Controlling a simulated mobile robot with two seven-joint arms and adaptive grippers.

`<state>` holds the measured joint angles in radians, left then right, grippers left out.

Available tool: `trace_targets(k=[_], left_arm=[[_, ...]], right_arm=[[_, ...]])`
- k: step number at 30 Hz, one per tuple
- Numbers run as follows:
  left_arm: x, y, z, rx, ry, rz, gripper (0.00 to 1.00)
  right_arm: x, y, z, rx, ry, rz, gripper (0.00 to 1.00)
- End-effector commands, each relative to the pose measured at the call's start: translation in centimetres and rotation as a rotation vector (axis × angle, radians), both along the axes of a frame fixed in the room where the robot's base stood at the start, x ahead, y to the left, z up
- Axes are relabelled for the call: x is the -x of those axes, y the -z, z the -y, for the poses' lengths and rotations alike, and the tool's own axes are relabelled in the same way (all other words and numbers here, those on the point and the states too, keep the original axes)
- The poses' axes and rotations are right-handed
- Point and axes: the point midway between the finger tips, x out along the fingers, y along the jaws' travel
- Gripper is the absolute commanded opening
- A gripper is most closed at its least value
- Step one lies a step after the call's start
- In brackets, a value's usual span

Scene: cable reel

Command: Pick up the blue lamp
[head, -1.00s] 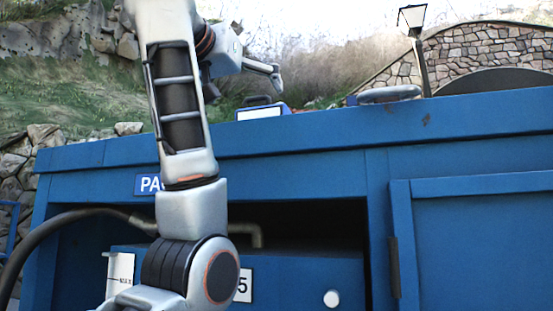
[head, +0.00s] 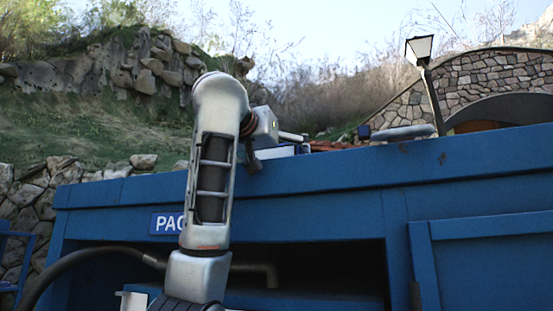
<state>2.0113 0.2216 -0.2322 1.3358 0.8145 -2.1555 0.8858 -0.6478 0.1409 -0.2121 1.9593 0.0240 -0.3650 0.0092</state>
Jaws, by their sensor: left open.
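The blue lamp (head: 284,151) appears to be the small blue and pale box on top of the blue cabinet. Only a low part of it shows, because my left gripper covers much of it. My left gripper (head: 278,149) is open at the lamp, with one finger pointing right above it and the other hanging down at its left, in front of the cabinet's top edge. I cannot tell whether the fingers touch it. My right gripper is not in view.
The blue cabinet (head: 330,165) has a dark open bay below its top. A flat grey object (head: 403,132) and a small dark blue item (head: 363,131) sit right of the lamp. A lamp post (head: 428,85) stands behind. A black hose (head: 85,258) curves at left.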

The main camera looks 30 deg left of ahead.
Motion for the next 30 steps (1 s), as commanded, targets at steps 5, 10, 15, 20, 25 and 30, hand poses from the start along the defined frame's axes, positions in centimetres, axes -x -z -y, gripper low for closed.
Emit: trace_targets(k=[5, 10, 15, 20, 25, 30], left_arm=[[-0.1, 0.1, 0.0, -0.001, 0.000, -0.001, 1.00], [0.0, 0.1, 0.0, -0.001, 0.000, -0.001, 0.56], [0.1, 0.0, 0.1, 0.000, 0.001, 0.002, 0.51], [0.1, -0.2, 0.1, 0.000, 0.001, 0.002, 0.51], [0.2, -1.3, 0.1, 0.000, 0.001, 0.002, 0.51], [0.2, -3.6, 0.1, 0.000, 0.002, 0.003, 0.51]], right_arm=[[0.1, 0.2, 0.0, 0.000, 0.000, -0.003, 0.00], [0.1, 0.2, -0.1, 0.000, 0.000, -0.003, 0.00], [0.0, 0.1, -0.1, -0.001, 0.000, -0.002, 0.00], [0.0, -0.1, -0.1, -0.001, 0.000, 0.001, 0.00], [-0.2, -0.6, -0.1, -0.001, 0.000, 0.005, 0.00], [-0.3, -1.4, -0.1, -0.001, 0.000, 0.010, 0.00]])
